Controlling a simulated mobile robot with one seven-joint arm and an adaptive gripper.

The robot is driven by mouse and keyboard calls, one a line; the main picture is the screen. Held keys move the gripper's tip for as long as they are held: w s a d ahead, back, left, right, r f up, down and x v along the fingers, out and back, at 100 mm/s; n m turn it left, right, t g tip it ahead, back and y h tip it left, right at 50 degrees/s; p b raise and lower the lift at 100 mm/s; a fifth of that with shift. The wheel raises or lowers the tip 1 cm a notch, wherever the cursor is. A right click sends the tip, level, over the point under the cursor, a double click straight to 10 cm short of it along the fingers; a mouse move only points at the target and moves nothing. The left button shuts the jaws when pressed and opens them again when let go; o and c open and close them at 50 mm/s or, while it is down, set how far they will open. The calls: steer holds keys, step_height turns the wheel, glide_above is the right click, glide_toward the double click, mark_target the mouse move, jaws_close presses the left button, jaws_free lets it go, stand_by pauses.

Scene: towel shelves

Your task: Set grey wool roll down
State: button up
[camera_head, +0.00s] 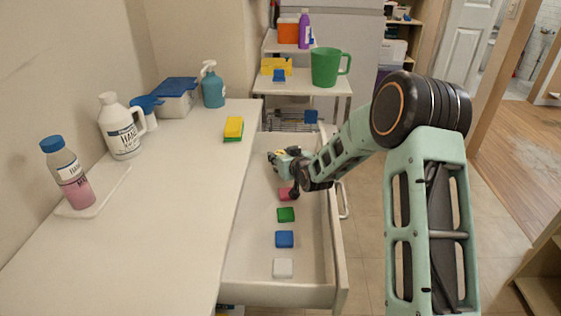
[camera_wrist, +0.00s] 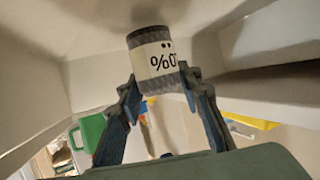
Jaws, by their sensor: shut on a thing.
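A grey roll (camera_wrist: 148,33) with a pale paper label marked in black shows in the wrist view, between the two fingertips of my gripper (camera_wrist: 160,88). The gripper is shut on the roll's sides. In the head view my gripper (camera_head: 283,160) is at the far part of the open white drawer (camera_head: 252,262), and the roll is mostly hidden there by the gripper and arm. I cannot tell whether the roll touches the drawer floor.
In the drawer, a pink block (camera_head: 284,194) lies close to the gripper, with green (camera_head: 286,214), blue (camera_head: 284,239) and white (camera_head: 283,268) blocks nearer. A counter (camera_head: 150,225) borders the left. A cart (camera_head: 305,83) holding a green mug (camera_head: 326,68) stands behind.

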steer(key=shift+f, duration=0.6)
steer(key=shift+f, duration=0.2)
steer(key=o, duration=1.2)
steer(key=shift+c, duration=0.2)
steer(key=shift+s+d+r, duration=0.1)
steer(key=shift+r, duration=0.2)
steer(key=p+v, duration=0.2)
steer(key=v, duration=0.9)
steer(key=shift+s+d, duration=0.15)
steer(key=shift+s, duration=0.2)
steer(key=shift+r, duration=0.1)
